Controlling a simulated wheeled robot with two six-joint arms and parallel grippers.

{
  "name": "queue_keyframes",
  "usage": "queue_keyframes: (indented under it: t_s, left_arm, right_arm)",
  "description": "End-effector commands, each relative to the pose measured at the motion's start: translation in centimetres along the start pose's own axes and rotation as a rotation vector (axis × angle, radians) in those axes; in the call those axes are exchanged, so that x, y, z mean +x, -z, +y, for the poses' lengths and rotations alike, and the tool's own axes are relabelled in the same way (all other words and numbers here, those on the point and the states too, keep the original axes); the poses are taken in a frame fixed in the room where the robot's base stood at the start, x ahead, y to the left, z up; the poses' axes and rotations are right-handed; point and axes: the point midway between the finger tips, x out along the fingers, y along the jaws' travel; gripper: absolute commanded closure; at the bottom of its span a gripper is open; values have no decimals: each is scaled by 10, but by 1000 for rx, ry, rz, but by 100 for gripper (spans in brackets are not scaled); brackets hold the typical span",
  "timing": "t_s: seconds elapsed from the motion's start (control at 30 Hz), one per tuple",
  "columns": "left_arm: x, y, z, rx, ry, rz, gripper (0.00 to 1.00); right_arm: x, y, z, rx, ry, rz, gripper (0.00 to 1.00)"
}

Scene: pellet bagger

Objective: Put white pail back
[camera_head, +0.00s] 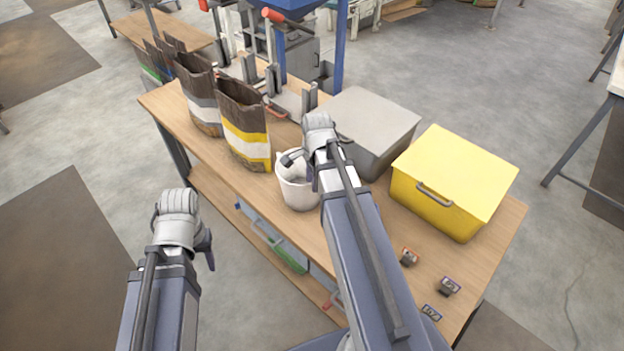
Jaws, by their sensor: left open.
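The white pail (297,195) stands upright on the wooden bench near its front edge, in front of the grey box. My right arm reaches over the bench, and its gripper (300,168) is at the pail's rim, with a finger by the mouth. The wrist and arm hide the pail's right side, and I cannot tell whether the jaws are closed on the rim. My left gripper (208,250) is open and empty, held out over the floor in front of the bench, apart from the pail; its fingers are mostly hidden by the wrist.
A yellow lidded box (453,180) and a grey lidded box (362,120) stand right of the pail. Brown bags with a yellow-white band (245,130) and a grey-white band (200,100) stand left. Small labelled pieces (448,287) lie on the right end of the bench (490,250).

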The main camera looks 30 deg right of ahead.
Motion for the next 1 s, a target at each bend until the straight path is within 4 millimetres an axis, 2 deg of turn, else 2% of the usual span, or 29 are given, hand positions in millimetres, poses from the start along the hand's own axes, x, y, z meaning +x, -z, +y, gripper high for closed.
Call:
queue_keyframes:
  t_s: [0.03, 0.4, 0.8, 0.9, 0.97, 1.0]
  left_arm:
    - [-16, -1, -2, 0, 0, 0, 50]
    - [-65, -4, -6, 1, 0, 0, 50]
    - [-69, -4, -7, 2, 0, 0, 50]
    - [-69, -4, -7, 1, 0, 0, 50]
    - [-69, -4, -7, 1, 0, 0, 50]
    - [-69, -4, -7, 1, 0, 0, 50]
  right_arm:
    - [-17, 0, 0, 0, 0, 0, 64]
    - [-66, 0, 0, 0, 0, 0, 64]
    - [-70, -1, 0, -4, 0, 0, 64]
    - [-70, -15, 4, -91, -8, 0, 64]
    - [-70, -35, 8, -218, -21, -1, 64]
    - [-70, -53, 14, -335, -32, -1, 64]
